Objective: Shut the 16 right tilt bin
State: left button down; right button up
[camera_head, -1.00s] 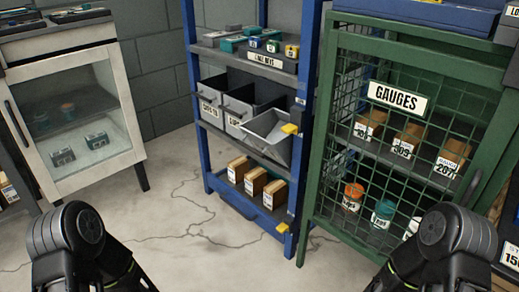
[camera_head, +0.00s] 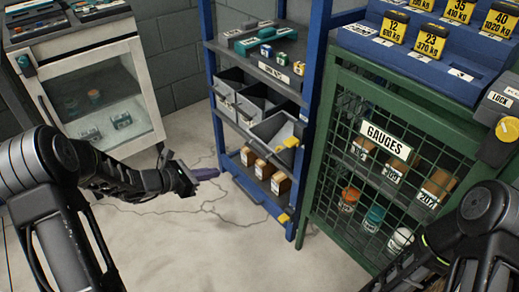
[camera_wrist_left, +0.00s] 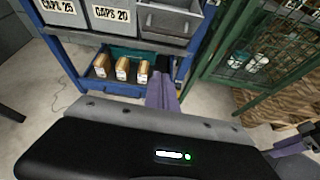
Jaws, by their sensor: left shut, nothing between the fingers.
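The right tilt bin (camera_head: 272,136) is grey and hangs tilted forward and open on the blue rack's middle level. Its number cannot be read. In the left wrist view the open bin (camera_wrist_left: 170,20) is at the top, right of the bin labelled CAPS 20 (camera_wrist_left: 115,15). My left gripper (camera_head: 207,174) has purple fingers, shut and empty, in front of the rack, left of and below the open bin. Its finger also shows in the left wrist view (camera_wrist_left: 163,92).
Two other bins (camera_head: 228,82) left of the open one sit upright. Small brown boxes (camera_head: 264,169) stand on the shelf below. Yellow blocks sit by the rack's right post. A green mesh gauge cabinet (camera_head: 335,190) stands close right.

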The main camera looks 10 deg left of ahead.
pick_arm(q)
jog(key=shift+d+r+n+h, duration=0.25)
jog(key=shift+r+n+h, duration=0.05)
jog(key=shift+r, duration=0.25)
jog(key=w+r+b+x, duration=0.1)
jog(key=r+b+x, duration=0.1)
jog(key=x, duration=1.1)
jog(key=shift+d+r+b, duration=0.3)
jog(key=shift+r+b, duration=0.05)
jog(key=shift+b, duration=0.15)
